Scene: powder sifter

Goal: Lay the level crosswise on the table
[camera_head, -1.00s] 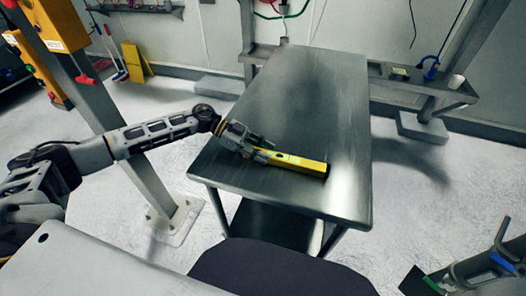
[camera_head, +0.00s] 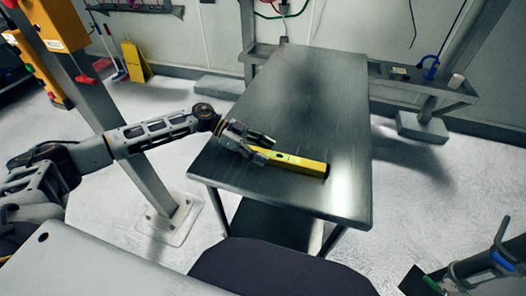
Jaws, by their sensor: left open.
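The yellow level (camera_head: 300,164) lies on the steel table (camera_head: 310,100) near its front end. It runs mostly across the table, slanting a little down to the right. My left gripper (camera_head: 266,149) is over the level's left end with its fingers spread open, one on the far side and one close to the level's near side. Whether a finger touches the level cannot be told. The level's left end is partly hidden by the gripper. My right gripper (camera_head: 505,250) is at the lower right edge, off the table; its finger state is unclear.
The table top behind the level is bare. A wall shelf (camera_head: 440,91) with a white cup (camera_head: 456,81) and a blue item (camera_head: 431,68) stands to the right behind. A grey post (camera_head: 125,130) stands left of the table, near my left arm.

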